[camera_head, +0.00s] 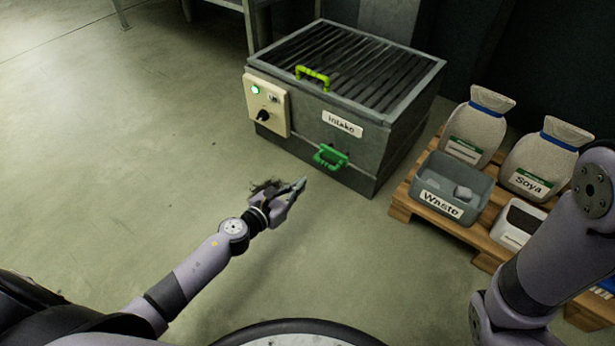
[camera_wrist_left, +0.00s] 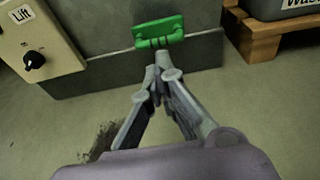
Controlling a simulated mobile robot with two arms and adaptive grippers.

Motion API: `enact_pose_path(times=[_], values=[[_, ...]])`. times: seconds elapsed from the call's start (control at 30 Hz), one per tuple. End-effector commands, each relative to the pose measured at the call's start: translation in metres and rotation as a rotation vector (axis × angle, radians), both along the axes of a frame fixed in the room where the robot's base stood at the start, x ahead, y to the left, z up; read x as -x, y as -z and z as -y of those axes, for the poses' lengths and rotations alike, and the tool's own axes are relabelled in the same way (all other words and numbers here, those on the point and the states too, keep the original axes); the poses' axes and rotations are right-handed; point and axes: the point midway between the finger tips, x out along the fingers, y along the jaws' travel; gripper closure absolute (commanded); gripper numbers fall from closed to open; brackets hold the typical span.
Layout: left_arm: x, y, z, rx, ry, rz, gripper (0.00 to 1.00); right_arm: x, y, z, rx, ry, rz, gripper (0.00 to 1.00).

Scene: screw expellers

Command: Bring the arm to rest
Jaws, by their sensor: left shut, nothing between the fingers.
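My left arm comes in from the left in the head view, and its gripper (camera_head: 301,185) is shut and empty over the floor, in front of the intake box (camera_head: 290,136). In the left wrist view the shut fingertips (camera_wrist_left: 161,58) appear just below the green handle (camera_wrist_left: 158,32) on the box's lower front. The head view shows a gap between the gripper and that green handle (camera_head: 331,157). My right arm (camera_head: 555,250) rises at the right edge, and its gripper is out of view.
The intake box carries a slatted grate (camera_head: 350,62) with a yellow-green handle (camera_head: 312,77) and a control panel (camera_head: 268,104) with a lit green lamp. A pallet (camera_head: 402,200) at right holds sacks and a Waste bin (camera_head: 425,200). The floor at left is clear.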

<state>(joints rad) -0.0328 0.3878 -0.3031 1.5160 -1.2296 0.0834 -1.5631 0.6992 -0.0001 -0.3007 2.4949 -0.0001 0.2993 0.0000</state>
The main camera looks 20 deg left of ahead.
Motion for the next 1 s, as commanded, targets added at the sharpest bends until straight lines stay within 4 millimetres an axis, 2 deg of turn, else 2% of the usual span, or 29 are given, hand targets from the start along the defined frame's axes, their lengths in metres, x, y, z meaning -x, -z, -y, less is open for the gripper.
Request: enact_pose_path(times=[0.1,0.23,0.53,0.63,0.67,0.77,0.87,0.9,0.97,1.0], values=[[0.019,-0.004,-0.006,-0.001,0.000,-0.002,1.00,0.000,-0.005,0.000,0.000,0.000,0.001,0.60],[0.031,-0.006,-0.011,0.000,0.001,-0.001,1.00,0.001,-0.006,0.000,-0.001,-0.001,0.003,0.60],[0.037,-0.009,-0.013,0.003,0.000,0.000,1.00,0.004,-0.007,0.002,-0.006,-0.003,0.007,0.60],[0.040,-0.024,-0.002,0.078,0.014,-0.006,1.00,-0.003,-0.009,0.002,-0.006,-0.002,-0.011,0.60],[0.041,-0.033,0.005,0.123,0.022,-0.011,1.00,-0.006,-0.010,0.002,-0.005,-0.002,-0.020,0.60],[0.050,-0.079,0.036,0.362,0.069,-0.038,1.00,-0.022,-0.012,0.003,-0.007,-0.004,-0.066,0.60],[0.065,-0.144,0.073,0.682,0.149,-0.087,1.00,-0.041,-0.010,0.004,-0.011,-0.006,-0.127,0.60],[0.073,-0.171,0.086,0.814,0.189,-0.109,1.00,-0.047,-0.008,0.004,-0.011,-0.007,-0.152,0.60],[0.084,-0.214,0.103,1.005,0.253,-0.146,1.00,-0.056,-0.005,0.005,-0.013,-0.010,-0.186,0.60],[0.093,-0.242,0.112,1.127,0.301,-0.172,1.00,-0.061,-0.002,0.005,-0.015,-0.011,-0.210,0.60]])
